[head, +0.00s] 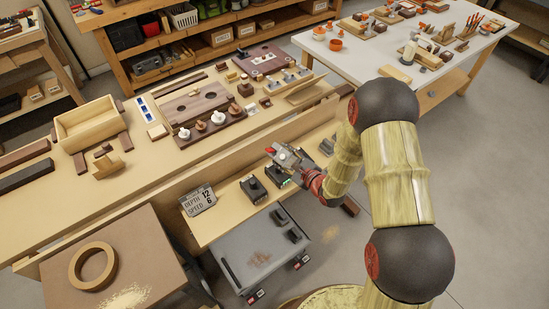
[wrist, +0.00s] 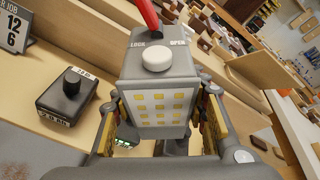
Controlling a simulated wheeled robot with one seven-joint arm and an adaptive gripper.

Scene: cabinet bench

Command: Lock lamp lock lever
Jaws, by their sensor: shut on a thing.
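A grey lamp (wrist: 158,72) fills the middle of the wrist view, with a white round knob (wrist: 156,60) and a panel of yellow squares facing me. Its red lock lever (wrist: 149,14) rises from the top between the words LOCK and OPEN. The lever leans to the left, toward the LOCK side, and its upper end is cut off. My gripper (wrist: 160,108) is shut on the lamp, one finger on each side. In the head view, my gripper (head: 290,160) is at the bench's front edge, above the lower shelf; the lamp there is small and partly hidden.
A black knob box (wrist: 68,97) stands left of the lamp in the wrist view. A grey cabinet (head: 258,258) is below.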

